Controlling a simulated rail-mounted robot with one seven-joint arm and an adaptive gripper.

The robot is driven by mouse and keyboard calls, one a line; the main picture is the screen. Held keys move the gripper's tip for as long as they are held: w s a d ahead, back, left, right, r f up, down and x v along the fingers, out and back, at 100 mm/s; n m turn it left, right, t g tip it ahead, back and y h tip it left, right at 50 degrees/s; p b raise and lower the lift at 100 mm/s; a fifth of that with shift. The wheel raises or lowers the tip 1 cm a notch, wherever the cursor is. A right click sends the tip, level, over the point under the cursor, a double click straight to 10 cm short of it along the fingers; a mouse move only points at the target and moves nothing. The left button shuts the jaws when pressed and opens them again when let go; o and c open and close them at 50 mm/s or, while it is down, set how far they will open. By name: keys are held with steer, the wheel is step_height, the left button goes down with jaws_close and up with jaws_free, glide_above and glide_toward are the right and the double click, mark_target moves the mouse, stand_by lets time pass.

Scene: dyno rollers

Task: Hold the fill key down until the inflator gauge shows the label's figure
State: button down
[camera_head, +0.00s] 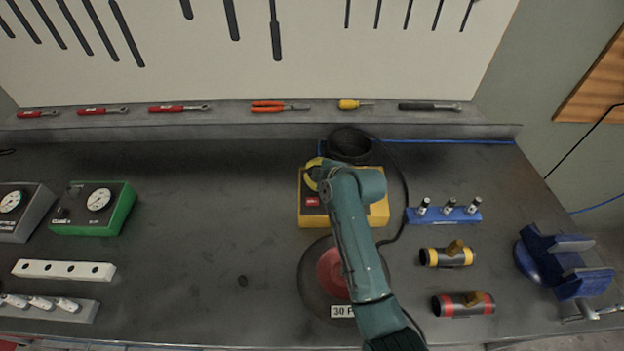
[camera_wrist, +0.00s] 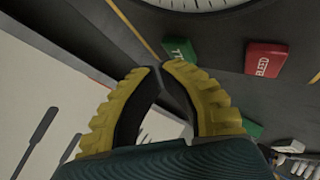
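The yellow inflator box (camera_head: 378,213) stands mid-bench, partly hidden by my arm. The wrist view shows a green key (camera_wrist: 181,50) with partly hidden lettering, a red key marked BLEED (camera_wrist: 266,59) and another green piece (camera_wrist: 252,129). Part of a white gauge dial (camera_wrist: 200,4) shows at the top edge; its needle and reading are out of view. The label (camera_head: 343,311), beginning "30 P", lies by a dark wheel with a red hub (camera_head: 331,272); my arm hides its end. My gripper (camera_wrist: 161,67) is shut and empty, its tips close to the first green key; contact cannot be told.
A dark round thing (camera_head: 350,143) stands behind the box, with a black hose at right. A blue holder with small bottles (camera_head: 443,215), two pipe pieces (camera_head: 446,256) and a blue vise (camera_head: 560,262) stand right. A green gauge box (camera_head: 92,208) is left; bench between is mostly clear.

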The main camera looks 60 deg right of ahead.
steer(key=shift+d+f+b, duration=0.1)
steer(key=shift+f+b, duration=0.2)
steer(key=shift+f, duration=0.15)
stand_by(3.9)
stand_by(1.2)
steer(key=shift+a+r+p, duration=0.2)
steer(key=shift+r+p, duration=0.55)
steer(key=shift+r, duration=0.1)
steer(key=r+p, duration=0.3)
steer(key=a+r+p, duration=0.1)
steer(key=r, duration=0.1)
steer(key=shift+s+p, duration=0.3)
steer(key=shift+w, duration=0.1)
stand_by(0.5)
